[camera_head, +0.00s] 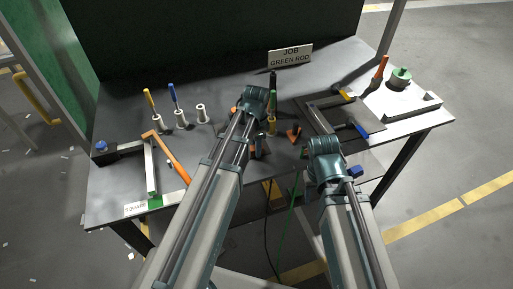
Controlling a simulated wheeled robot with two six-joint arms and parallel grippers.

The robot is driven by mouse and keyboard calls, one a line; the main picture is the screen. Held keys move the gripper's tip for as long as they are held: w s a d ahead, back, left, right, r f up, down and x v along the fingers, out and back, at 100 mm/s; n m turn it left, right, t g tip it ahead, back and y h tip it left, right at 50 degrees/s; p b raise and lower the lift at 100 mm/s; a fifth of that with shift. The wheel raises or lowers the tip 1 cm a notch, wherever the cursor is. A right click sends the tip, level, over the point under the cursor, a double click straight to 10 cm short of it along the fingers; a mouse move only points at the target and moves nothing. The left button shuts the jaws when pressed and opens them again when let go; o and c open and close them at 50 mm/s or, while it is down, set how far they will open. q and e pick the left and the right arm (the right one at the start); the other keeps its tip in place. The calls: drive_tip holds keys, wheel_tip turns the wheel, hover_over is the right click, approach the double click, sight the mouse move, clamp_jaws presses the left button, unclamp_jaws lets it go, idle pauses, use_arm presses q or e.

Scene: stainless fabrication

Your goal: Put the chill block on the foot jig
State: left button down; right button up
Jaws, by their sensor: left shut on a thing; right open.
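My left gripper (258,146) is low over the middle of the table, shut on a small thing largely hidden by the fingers. A copper-coloured patch shows beside them; I cannot tell for sure that it is the chill block. My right gripper (351,172) is open near the table's front edge, partly hidden by its own wrist.
A pale plate (411,104) with a green-topped cylinder (400,78) stands at the right. Several white cups (181,119) stand at the back left. Small orange pieces (294,134) lie between my arms.

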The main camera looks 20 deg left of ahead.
use_arm(q)
drive_tip(key=shift+s+d+f+b, duration=0.1)
drive_tip(key=shift+s+f+b, duration=0.3)
drive_tip(key=shift+s+f, duration=0.15)
drive_tip(key=c, duration=0.5)
unclamp_jaws()
drive_tip(key=shift+s, duration=0.15)
drive_tip(key=shift+r, duration=0.15)
drive_tip(key=shift+w+a+r+p, duration=0.2)
drive_tip(key=shift+w+r+p, duration=0.1)
drive_tip(key=shift+p, duration=0.2)
drive_tip(key=p, duration=0.1)
drive_tip(key=r+p, duration=0.1)
drive_tip(key=w+r+p, duration=0.1)
drive_tip(key=shift+a+r, duration=0.25)
drive_tip(key=shift+a, duration=0.05)
wheel_tip(320, 180, up, 10)
drive_tip(key=p, duration=1)
drive_tip(key=s+d+n, duration=0.2)
drive_tip(key=s+d, duration=0.1)
drive_tip(key=s, duration=0.1)
drive_tip(key=s+d+n, duration=0.3)
drive_tip(key=s+d, duration=0.1)
drive_tip(key=s, duration=0.1)
drive_tip(key=s+d+n+y, duration=0.1)
drive_tip(key=s+d+n, duration=0.1)
drive_tip(key=s+d, duration=0.2)
drive_tip(key=shift+s+f, duration=0.15)
drive_tip(key=shift+s, duration=0.6)
